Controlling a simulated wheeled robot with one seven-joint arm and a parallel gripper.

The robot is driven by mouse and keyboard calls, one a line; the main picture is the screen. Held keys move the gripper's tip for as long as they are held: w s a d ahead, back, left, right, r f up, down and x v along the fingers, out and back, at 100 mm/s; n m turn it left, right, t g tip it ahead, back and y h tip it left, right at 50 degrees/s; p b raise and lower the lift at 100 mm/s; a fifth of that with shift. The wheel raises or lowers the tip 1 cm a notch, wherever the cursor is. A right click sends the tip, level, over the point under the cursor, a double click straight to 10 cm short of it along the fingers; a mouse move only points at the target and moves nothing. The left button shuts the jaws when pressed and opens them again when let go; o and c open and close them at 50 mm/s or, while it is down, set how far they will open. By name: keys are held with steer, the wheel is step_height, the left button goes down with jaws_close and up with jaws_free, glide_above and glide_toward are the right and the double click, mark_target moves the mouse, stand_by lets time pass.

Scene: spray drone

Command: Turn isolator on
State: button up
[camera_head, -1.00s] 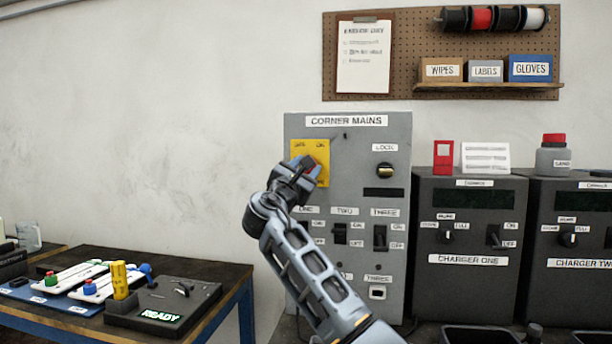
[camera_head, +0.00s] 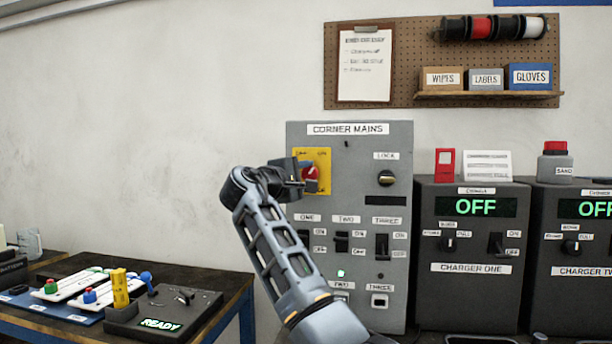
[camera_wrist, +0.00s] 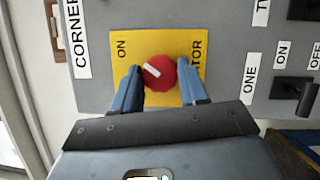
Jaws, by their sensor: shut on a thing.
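The isolator is a red round knob (camera_wrist: 158,72) with a white pointer bar, on a yellow plate (camera_wrist: 128,50) marked ON and ISOLATOR, the latter partly hidden. In the wrist view the pointer is tilted, one end towards the ON side. In the head view the red knob (camera_head: 311,178) shows beside my gripper on the grey CORNER MAINS panel (camera_head: 350,148). My gripper (camera_wrist: 160,80) has its two blue fingers on either side of the knob and is shut on it. A green light (camera_head: 340,273) glows low on the panel.
Charger one (camera_head: 466,290) and charger two (camera_head: 577,300) stand right of the panel with green OFF displays. A table (camera_head: 228,312) at left holds a black unit (camera_head: 160,310) reading READY and switch strips. Bare wall fills the space above the table.

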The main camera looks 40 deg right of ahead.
steer(key=shift+m+g+y, duration=0.3)
steer(key=shift+m, duration=0.6)
steer(key=o, duration=1.1)
steer(key=shift+c, duration=0.2)
steer(key=v, duration=0.7)
steer(key=shift+s+a, duration=0.15)
steer(key=shift+a, duration=0.2)
